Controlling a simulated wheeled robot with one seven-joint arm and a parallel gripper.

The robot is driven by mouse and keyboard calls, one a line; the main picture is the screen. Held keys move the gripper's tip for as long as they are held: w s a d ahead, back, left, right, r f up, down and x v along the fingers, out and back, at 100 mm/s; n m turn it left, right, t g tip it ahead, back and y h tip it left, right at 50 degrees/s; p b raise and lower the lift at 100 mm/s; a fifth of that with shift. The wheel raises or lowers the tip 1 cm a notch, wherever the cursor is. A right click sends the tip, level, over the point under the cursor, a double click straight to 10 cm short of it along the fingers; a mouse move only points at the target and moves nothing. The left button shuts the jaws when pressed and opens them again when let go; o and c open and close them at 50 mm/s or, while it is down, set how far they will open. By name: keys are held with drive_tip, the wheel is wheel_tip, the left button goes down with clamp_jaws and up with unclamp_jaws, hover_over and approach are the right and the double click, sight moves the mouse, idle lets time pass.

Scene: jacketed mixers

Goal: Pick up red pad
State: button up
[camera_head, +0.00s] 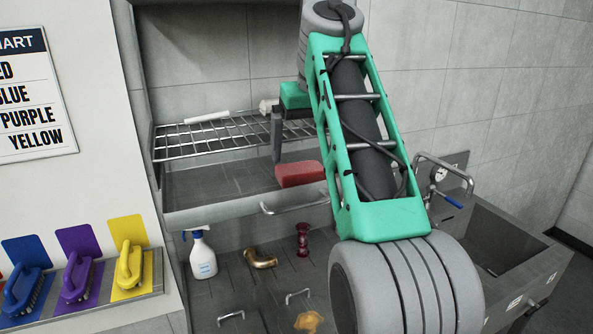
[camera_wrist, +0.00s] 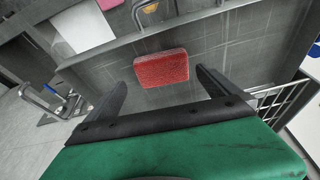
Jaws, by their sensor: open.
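The red pad (camera_head: 300,173) is a small, rough rectangular block. In the head view it lies near the front edge of the grey shelf under the wire rack. In the wrist view the red pad (camera_wrist: 161,69) lies flat beyond my fingertips, roughly centred between them. My gripper (camera_wrist: 155,80) is open and empty, with a dark finger on each side and a gap to the pad. In the head view my gripper (camera_head: 277,150) reaches down by the wire rack, just left of the pad; only part of its fingers shows.
A wire rack (camera_head: 215,137) is close beside my gripper. Below the shelf are a white spray bottle (camera_head: 202,256), a brass elbow (camera_head: 260,258) and a dark red fitting (camera_head: 302,240). Blue, purple and yellow brushes (camera_head: 130,264) stand at left. A sink (camera_head: 500,235) is at right.

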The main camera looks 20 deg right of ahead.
sight(301, 168)
drive_tip(key=x, duration=0.4)
drive_tip(key=b+x, duration=0.1)
drive_tip(key=x, duration=0.1)
drive_tip(key=shift+w+a+f, duration=0.15)
drive_tip(key=shift+w, duration=0.2)
drive_tip(key=shift+c, duration=0.4)
drive_tip(key=c, duration=1)
wheel_tip(301, 168, up, 10)
drive_tip(key=p, duration=0.4)
drive_tip(key=shift+p, duration=0.35)
drive_tip(key=o, duration=0.8)
drive_tip(key=c, duration=0.6)
drive_tip(key=shift+c, duration=0.2)
